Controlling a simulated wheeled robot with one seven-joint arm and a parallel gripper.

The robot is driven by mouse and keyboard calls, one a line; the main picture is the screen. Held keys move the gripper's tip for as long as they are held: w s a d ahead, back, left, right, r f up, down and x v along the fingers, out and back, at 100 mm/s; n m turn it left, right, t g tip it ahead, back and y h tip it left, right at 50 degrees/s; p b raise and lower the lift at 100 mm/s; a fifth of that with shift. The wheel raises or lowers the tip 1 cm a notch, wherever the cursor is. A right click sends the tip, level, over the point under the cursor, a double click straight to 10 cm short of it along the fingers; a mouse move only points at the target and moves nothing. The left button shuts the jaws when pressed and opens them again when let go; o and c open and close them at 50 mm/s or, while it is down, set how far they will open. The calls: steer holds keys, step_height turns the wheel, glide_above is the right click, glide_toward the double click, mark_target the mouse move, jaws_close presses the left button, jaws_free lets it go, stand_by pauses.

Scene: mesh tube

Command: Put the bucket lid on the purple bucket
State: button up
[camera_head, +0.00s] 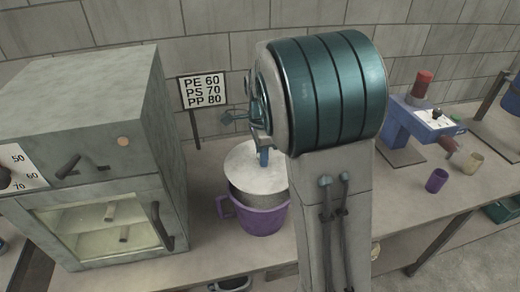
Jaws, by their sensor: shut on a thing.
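The purple bucket (258,218) stands upright on the table, with a handle at its left side. The pale round bucket lid (246,164) is over the bucket, with a blue knob on top. A speckled grey band shows between the lid's near edge and the purple rim, so the lid appears to be above the rim at the front. I cannot tell whether it touches at the back. My gripper (263,146) is shut on the lid's blue knob from above. My arm hides the right side of the lid and bucket.
A grey oven (95,150) with a glass door stands close to the left. A sign (203,90) stands behind. To the right are a blue machine (425,115), a purple cup (436,181) and a beige cup (473,163). The table front right of my arm is clear.

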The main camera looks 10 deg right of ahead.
mark_target(262, 170)
step_height(262, 170, down, 5)
steer(key=b, duration=0.4)
steer(key=shift+f+b, duration=0.35)
steer(key=shift+f, duration=0.35)
steer(key=shift+a+f, duration=0.1)
steer(key=shift+f, duration=0.35)
stand_by(1.4)
steer(key=o, duration=1.5)
steer(key=shift+o, duration=0.2)
steer(key=shift+r, duration=0.15)
steer(key=shift+r+p, duration=3.15)
steer(key=shift+r, duration=0.25)
